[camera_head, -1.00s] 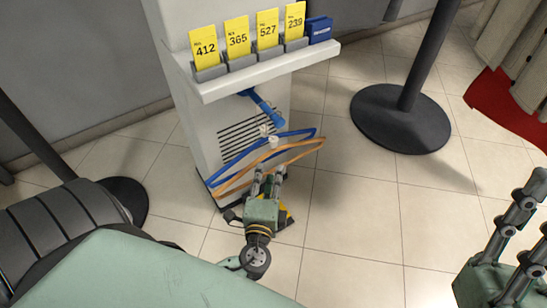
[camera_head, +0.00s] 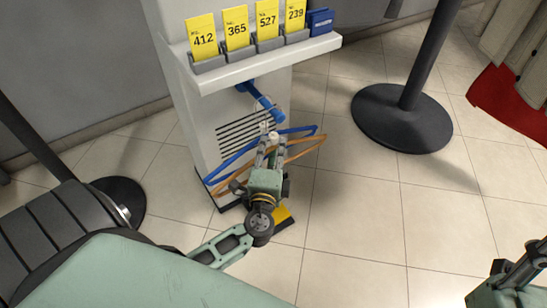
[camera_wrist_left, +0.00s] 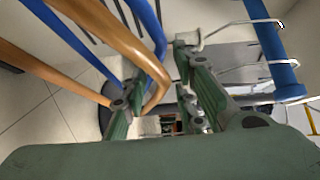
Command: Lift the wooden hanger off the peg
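The wooden hanger (camera_head: 306,153), orange-brown, hangs low at the front of a white stand, on the blue peg (camera_head: 262,103). A blue hanger (camera_head: 235,160) hangs just behind it. My left gripper (camera_head: 271,146) is in front of the hangers, its fingers apart around the area below their pale necks; contact is unclear. In the left wrist view, the wooden hanger (camera_wrist_left: 130,45) bends down close to the left finger, and the peg (camera_wrist_left: 275,50) with wire hooks is at right. My right gripper (camera_head: 515,275) is partly cut off at the bottom right.
The white stand's shelf (camera_head: 265,67) with yellow number cards (camera_head: 237,28) juts out above the peg. Black posts with round bases (camera_head: 400,120) stand on both sides. A red cloth (camera_head: 505,105) lies at right.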

